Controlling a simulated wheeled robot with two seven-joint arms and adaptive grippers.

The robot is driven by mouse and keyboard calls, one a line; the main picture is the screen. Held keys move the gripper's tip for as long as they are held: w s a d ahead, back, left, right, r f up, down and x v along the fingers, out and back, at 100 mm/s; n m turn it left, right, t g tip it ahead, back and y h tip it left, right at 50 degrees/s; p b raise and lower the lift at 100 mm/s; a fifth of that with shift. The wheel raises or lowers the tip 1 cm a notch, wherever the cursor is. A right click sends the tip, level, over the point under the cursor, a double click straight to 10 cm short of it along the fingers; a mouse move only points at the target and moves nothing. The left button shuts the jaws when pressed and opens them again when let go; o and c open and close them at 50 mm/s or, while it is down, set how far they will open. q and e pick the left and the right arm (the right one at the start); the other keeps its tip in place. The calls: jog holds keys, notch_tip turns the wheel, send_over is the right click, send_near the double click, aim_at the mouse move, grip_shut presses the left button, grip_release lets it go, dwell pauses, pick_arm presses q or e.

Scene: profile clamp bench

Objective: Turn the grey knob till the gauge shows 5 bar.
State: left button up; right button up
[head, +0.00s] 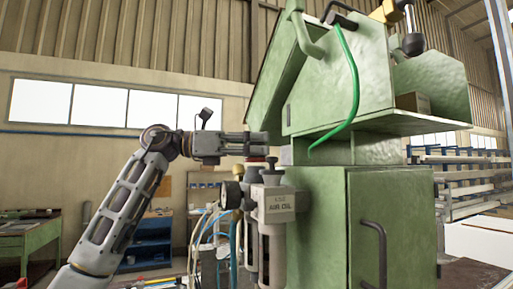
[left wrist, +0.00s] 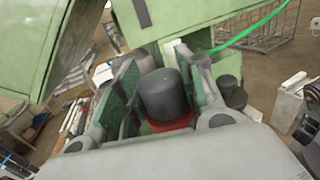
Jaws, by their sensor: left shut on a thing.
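The grey knob (left wrist: 166,96) is a dark round cap with a red ring (left wrist: 172,123) under it. My left gripper (left wrist: 160,74) has one finger on each side of the knob and is shut on it. In the head view my left gripper (head: 257,144) reaches in level from the left, above the air unit (head: 278,206) on the green machine's side. A round dark part (head: 232,195) on the unit's left looks like the gauge seen edge-on; its dial and needle cannot be read. My right gripper is not in view.
The green machine cabinet (head: 393,190) stands right of the gripper, with its sloped housing (head: 345,85) close above. A green hose (head: 352,85) hangs down its front. Blue and pale hoses (head: 205,228) hang left of the air unit. The space around my left forearm looks clear.

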pick_arm(q)
jog(key=shift+f+n+t+y+b, duration=0.1)
jog(key=shift+n+t+y+b, duration=0.3)
jog(key=shift+n+t+b, duration=1.4)
jog(key=shift+n+t+y+b, duration=0.5)
jog(key=shift+n+t+b, duration=0.1)
jog(key=shift+t, duration=0.65)
jog(key=shift+n+t+y+b, duration=0.5)
jog(key=shift+t+b, duration=0.1)
jog(key=shift+t, duration=0.65)
jog(key=o, duration=1)
jog(key=shift+o, duration=0.2)
jog(key=shift+a, duration=0.1)
jog(key=v, duration=1.2)
